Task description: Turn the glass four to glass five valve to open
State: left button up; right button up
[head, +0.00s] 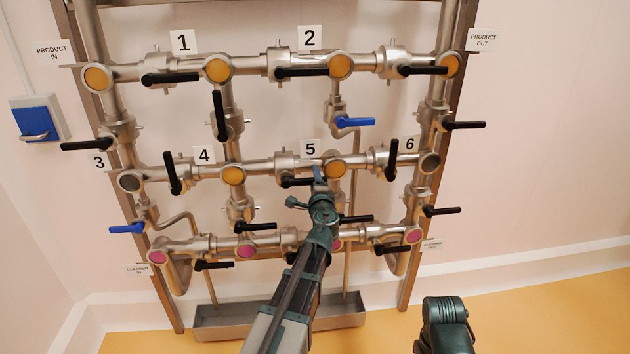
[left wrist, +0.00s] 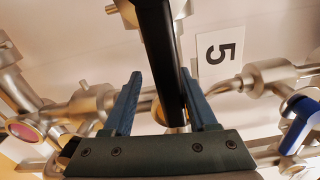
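The glass four to glass five valve (head: 284,161) sits on the middle pipe between amber glass four (head: 233,174) and amber glass five (head: 335,168). Its black handle (head: 296,182) lies roughly along the pipe. My left gripper (head: 318,178) is at the handle's right end, in front of glass five, and partly hides this area. In the left wrist view the black handle (left wrist: 160,45) passes between the two open fingers (left wrist: 160,100). A gap shows on the left finger's side; the right finger is close to the handle, and contact is unclear. My right gripper is not seen.
A blue handle (head: 355,122) is above glass five and shows in the left wrist view (left wrist: 300,118). Black handles are near, at glass six's pipe (head: 391,164) and below glass five (head: 355,218). A grey trough (head: 215,318) stands below the frame.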

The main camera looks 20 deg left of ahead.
pick_arm(q)
jog(key=v, duration=1.3)
jog(key=shift+s+d, duration=0.25)
jog(key=s+d+f+n+g+h+p, duration=0.4)
jog(key=s+d+g, duration=0.4)
jog(key=s+d, duration=0.2)
jog(key=s+d+f+n+g+h+p, duration=0.4)
jog(key=s+d+f+n+g+p, duration=0.1)
jog(key=s+d, duration=0.6)
notch_tip(320, 180, down, 3)
jog(key=d+g+p, duration=0.1)
jog(key=d+g, duration=0.1)
jog(key=shift+s+d+g, duration=0.2)
jog(key=shift+s+g, duration=0.1)
jog(key=shift+g, duration=0.1)
